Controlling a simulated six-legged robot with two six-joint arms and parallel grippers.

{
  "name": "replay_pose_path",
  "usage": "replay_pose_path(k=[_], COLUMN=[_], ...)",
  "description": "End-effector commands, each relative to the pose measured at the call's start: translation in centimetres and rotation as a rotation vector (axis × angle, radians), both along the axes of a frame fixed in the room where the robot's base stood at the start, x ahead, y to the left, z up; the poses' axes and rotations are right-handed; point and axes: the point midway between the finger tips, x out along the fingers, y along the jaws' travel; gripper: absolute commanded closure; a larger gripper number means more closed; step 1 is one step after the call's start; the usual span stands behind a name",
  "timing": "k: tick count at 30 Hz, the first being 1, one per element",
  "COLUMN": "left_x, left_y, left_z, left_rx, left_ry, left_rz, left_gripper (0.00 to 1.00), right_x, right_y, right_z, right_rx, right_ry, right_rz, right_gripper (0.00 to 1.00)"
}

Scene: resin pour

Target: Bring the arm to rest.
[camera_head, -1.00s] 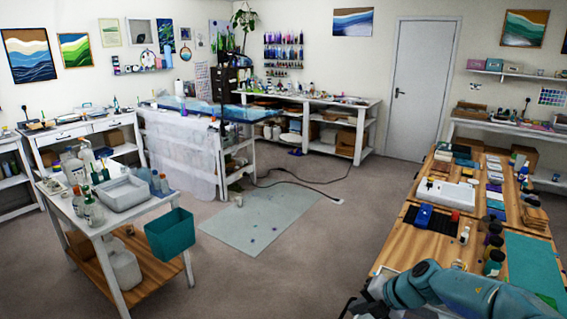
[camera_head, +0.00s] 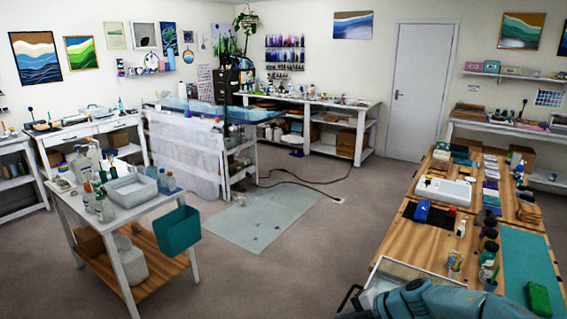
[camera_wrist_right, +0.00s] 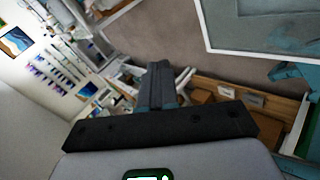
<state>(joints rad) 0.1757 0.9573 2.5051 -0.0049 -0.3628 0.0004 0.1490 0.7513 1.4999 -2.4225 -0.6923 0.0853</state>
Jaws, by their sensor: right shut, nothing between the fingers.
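My right arm (camera_head: 430,302) shows as a teal link at the bottom edge of the head view, in front of the wooden worktable (camera_head: 404,236). Its fingers are not clearly visible there. In the right wrist view the two dark fingers of my right gripper (camera_wrist_right: 160,72) are pressed together, with nothing between them. They stand over an out-of-focus background of floor and shelving, apart from any object. My left arm and gripper are in neither view.
A pale-rimmed tray (camera_head: 412,265) sits beside my right arm. The worktable carries a white tray (camera_head: 443,191), several bottles, a green block (camera_head: 538,298) and a teal mat (camera_head: 527,262). A trolley (camera_head: 124,213) with a teal bin (camera_head: 178,231) stands left.

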Motion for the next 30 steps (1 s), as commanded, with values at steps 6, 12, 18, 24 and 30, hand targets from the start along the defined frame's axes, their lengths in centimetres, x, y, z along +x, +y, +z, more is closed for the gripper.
replay_pose_path(k=[6,12,18,24,30], left_x=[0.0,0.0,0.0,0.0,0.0], left_y=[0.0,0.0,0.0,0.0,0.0], left_z=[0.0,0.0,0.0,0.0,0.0], left_rx=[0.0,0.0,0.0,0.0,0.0], left_ry=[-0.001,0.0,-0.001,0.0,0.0], left_rz=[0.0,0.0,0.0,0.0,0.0], left_gripper=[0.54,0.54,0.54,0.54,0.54], right_x=[-1.7,-4.4,-10.3,-20.2,-31.1], right_y=[2.9,5.2,5.7,4.6,3.3], right_z=[-2.2,-5.8,-12.5,-18.6,-21.3], right_rx=[0.203,0.427,0.587,0.554,0.39], right_ry=[0.161,0.427,0.825,1.184,1.414], right_rz=[-0.175,-0.48,-0.998,-1.554,-2.038], right_gripper=[1.0,1.0,1.0,1.0,1.0])
